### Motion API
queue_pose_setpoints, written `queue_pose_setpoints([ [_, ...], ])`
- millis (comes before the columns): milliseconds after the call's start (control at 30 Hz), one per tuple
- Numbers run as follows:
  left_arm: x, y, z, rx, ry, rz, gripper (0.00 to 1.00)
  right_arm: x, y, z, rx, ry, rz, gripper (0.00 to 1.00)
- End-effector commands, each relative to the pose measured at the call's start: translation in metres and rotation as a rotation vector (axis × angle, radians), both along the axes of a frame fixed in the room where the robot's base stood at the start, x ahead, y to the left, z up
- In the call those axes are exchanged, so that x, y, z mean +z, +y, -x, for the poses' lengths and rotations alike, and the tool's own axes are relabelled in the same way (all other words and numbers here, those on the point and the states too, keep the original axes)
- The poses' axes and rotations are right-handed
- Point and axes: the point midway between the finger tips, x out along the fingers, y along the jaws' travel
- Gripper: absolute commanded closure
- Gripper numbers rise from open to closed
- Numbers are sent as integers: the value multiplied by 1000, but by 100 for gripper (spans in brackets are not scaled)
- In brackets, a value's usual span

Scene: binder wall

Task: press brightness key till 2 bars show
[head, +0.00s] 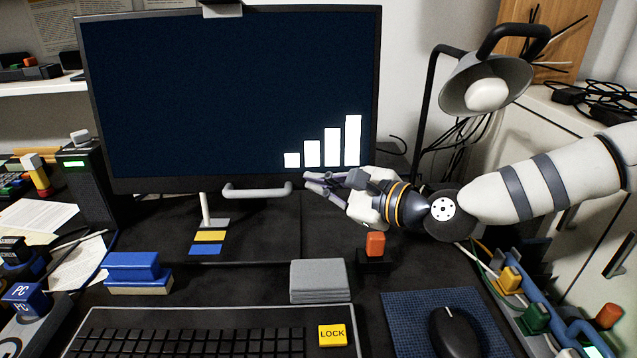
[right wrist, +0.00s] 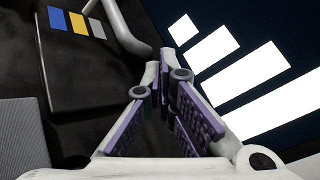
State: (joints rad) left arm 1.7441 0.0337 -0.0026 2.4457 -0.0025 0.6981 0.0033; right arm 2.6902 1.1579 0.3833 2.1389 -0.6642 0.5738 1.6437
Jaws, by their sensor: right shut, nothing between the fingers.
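The monitor (head: 200,100) stands at the back with a dark screen. Several white bars (head: 332,147) of rising height show at its lower right; they also show large and tilted in the right wrist view (right wrist: 222,50). My right gripper (head: 310,182) is shut and empty, its fingertips at the monitor's lower edge, just below the bars. In the right wrist view the purple-padded fingers (right wrist: 160,72) meet at their tips. I cannot tell whether they touch the monitor. I cannot make out a brightness key; the gripper covers part of the lower edge. My left gripper is not in view.
A pale handle-like bar (head: 258,191) is left of my fingertips. An orange-red switch (head: 375,244) stands below my wrist. A grey block (head: 318,281), a keyboard (head: 190,340) with a yellow LOCK key (head: 332,335) and a mouse (head: 455,332) lie in front. A lamp (head: 485,85) stands right.

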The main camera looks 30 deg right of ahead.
Motion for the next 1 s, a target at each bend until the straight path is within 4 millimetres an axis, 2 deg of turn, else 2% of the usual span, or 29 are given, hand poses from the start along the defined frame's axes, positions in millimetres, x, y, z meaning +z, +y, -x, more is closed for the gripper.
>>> queue_pose_setpoints([
  [500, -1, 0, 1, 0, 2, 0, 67, 0, -1, -2, 0, 0, 0, 100],
  [1000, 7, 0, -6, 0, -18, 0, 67, 2, 6, 13, 0, 0, 0, 100],
])
